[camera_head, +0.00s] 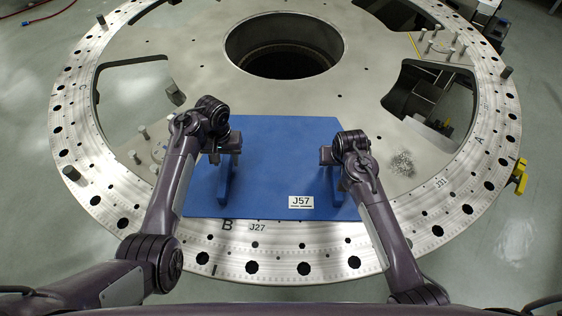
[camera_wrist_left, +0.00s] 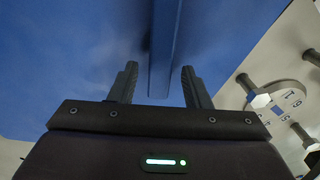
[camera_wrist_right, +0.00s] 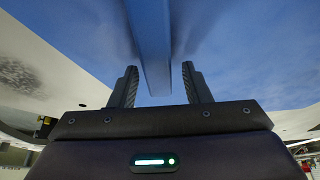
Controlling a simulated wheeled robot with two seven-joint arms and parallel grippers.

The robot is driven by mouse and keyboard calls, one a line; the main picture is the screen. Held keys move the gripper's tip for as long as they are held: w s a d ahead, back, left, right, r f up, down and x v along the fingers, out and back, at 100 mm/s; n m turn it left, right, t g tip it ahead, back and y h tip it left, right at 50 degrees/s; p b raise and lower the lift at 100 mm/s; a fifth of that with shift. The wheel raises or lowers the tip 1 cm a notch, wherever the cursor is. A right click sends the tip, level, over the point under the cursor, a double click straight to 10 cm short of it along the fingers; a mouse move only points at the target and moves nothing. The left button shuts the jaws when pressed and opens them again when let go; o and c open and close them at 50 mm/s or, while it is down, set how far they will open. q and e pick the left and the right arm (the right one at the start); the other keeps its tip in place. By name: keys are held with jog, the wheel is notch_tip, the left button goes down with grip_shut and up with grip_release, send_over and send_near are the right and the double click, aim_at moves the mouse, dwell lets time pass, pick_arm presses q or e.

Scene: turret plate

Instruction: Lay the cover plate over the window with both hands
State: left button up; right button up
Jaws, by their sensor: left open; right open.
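The blue cover plate (camera_head: 270,165) lies on the near part of the large round metal turret plate, with a white J57 label (camera_head: 301,202) near its front edge. It has a raised blue handle at each side, the left handle (camera_head: 226,180) and the right handle (camera_head: 336,184). My left gripper (camera_head: 228,158) is open at the left handle, which stands between its fingers in the left wrist view (camera_wrist_left: 160,85). My right gripper (camera_head: 331,163) is open at the right handle, which runs between its fingers in the right wrist view (camera_wrist_right: 158,85). The fingers do not press on either handle. Whatever lies under the plate is hidden.
The turret plate (camera_head: 190,45) has a large round centre hole (camera_head: 284,55) and open windows at left (camera_head: 130,100) and right (camera_head: 425,95). Upright metal pins (camera_head: 440,45) stand at the upper right. Metal shavings (camera_head: 402,163) lie right of the cover plate.

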pick_arm(q)
notch_tip(320, 180, up, 6)
jog(key=shift+f, duration=0.1)
pick_arm(e)
jog(key=shift+r, duration=0.1)
jog(key=v, duration=1.2)
jog(key=shift+s, duration=0.1)
pick_arm(q)
notch_tip(320, 180, up, 8)
jog(key=p, duration=0.6)
pick_arm(e)
notch_tip(320, 180, up, 6)
jog(key=shift+f, duration=0.1)
pick_arm(q)
jog(key=shift+s, duration=0.1)
pick_arm(e)
jog(key=v, duration=0.8)
jog(key=shift+w, duration=0.35)
